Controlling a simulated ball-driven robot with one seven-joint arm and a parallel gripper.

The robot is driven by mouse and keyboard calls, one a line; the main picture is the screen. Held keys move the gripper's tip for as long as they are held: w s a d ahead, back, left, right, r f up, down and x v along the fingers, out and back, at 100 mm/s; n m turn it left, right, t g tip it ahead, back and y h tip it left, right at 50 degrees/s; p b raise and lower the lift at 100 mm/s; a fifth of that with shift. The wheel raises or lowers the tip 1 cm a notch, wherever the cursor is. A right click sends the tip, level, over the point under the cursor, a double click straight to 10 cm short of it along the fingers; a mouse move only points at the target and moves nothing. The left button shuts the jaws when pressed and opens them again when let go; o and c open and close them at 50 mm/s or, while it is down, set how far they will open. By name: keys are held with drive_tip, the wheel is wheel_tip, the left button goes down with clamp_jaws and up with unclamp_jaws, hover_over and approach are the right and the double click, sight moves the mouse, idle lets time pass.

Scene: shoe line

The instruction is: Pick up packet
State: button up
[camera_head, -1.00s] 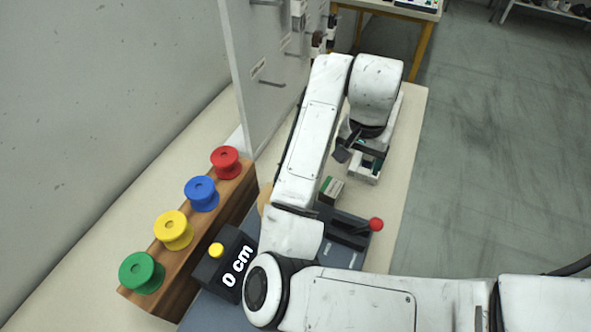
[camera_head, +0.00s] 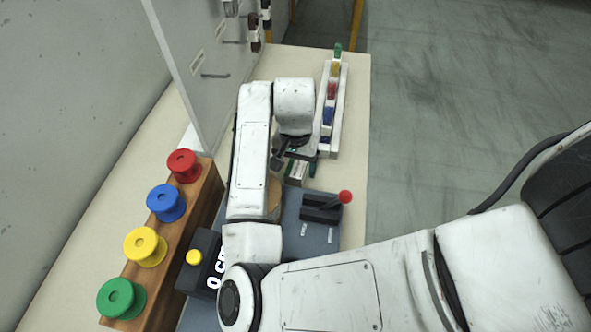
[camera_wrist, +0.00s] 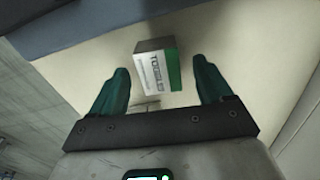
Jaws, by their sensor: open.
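The packet (camera_wrist: 157,70) is a small white, green and dark box with print on it. In the wrist view it lies on the cream table, just beyond my fingertips and roughly centred between them. My gripper (camera_wrist: 163,78) is open, with a green finger on each side and nothing held. In the head view the packet (camera_head: 296,171) shows just below my gripper (camera_head: 293,160), close to the grey device; my wrist partly covers the gripper there.
A grey device with a red-knobbed lever (camera_head: 345,196) stands near the packet. A white rack (camera_head: 333,150) of coloured items is behind, to the right. A wooden block (camera_head: 205,205) with coloured spools is at left, beside a white upright panel (camera_head: 190,60).

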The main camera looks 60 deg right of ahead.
drive_tip(key=shift+f, duration=0.85)
drive_tip(key=c, duration=1.1)
